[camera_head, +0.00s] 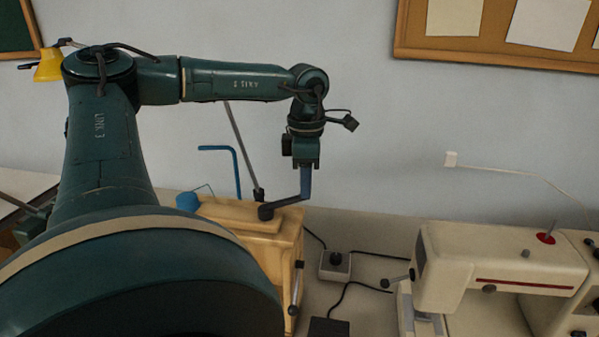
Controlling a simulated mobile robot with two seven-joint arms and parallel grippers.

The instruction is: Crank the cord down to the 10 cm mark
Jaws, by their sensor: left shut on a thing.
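My left gripper (306,192) points down and is shut at the outer end of a dark crank arm (283,205); the grip itself is mostly hidden by the fingers. The crank's hub sits on top of a light wooden box (283,245), and its arm points to the right and slightly back. A blue bent rod (236,165) and a thin grey rod (243,150) rise behind the box. I cannot make out the cord or a 10 cm mark. My left arm hides much of the box's left side. My right gripper is not in view.
A cream sewing machine (500,262) stands at the right. A small switch box (335,265) with black cables lies between it and the wooden box. A thin white line with a white end piece (451,159) crosses before the wall. A pinboard (480,52) hangs above.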

